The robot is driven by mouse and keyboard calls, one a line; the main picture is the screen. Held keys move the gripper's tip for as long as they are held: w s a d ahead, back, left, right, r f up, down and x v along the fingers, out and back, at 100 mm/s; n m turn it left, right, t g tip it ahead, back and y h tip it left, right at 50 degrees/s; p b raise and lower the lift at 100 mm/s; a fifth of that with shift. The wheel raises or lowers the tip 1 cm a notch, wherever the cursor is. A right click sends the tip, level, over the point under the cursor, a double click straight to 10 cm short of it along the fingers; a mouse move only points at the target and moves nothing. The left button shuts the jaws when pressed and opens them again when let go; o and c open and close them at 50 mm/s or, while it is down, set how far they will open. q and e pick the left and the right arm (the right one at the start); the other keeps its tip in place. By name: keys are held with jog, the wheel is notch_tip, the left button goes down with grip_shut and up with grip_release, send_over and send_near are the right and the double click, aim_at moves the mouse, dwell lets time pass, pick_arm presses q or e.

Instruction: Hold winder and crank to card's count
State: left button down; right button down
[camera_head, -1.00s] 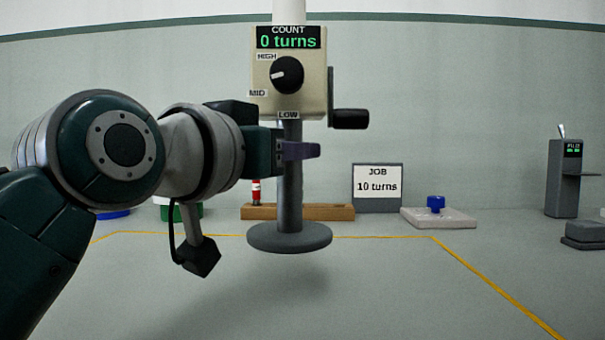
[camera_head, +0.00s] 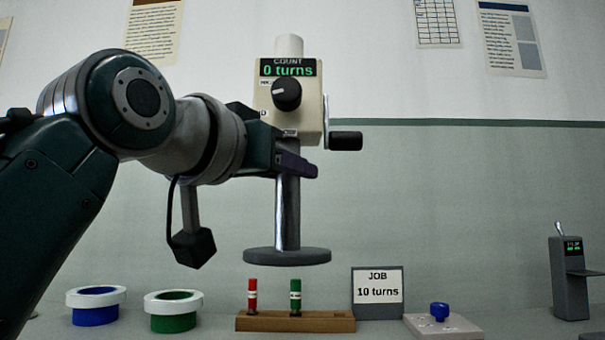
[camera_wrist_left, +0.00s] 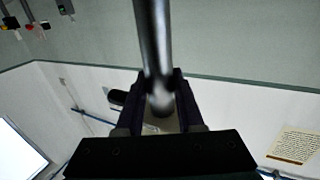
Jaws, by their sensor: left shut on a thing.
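The winder (camera_head: 291,108) is a cream box on a grey post with a round grey base. Its display reads COUNT 0 turns. A black dial (camera_head: 286,94) is on its front, and the crank (camera_head: 345,141) with its black handle sticks out on the right side. My left gripper (camera_head: 298,166) is shut on the post just under the box and holds the winder upright, clear of the table. In the left wrist view the post (camera_wrist_left: 156,50) runs between the fingers. The job card (camera_head: 377,291) reads JOB 10 turns. My right gripper is not in view.
A wooden rack (camera_head: 295,321) holds a red spindle (camera_head: 252,296) and a green spindle (camera_head: 295,297). Blue (camera_head: 96,313) and green (camera_head: 173,321) tubs with white rims stand left. A plate with a blue knob (camera_head: 439,312) and a grey device (camera_head: 569,280) stand right.

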pick_arm(q)
notch_tip(320, 180, down, 19)
jog(key=b, duration=0.9)
jog(key=shift+r+b, duration=0.2)
jog(key=shift+b, duration=0.2)
dwell(0.5)
jog(key=shift+f, duration=0.7)
dwell(0.9)
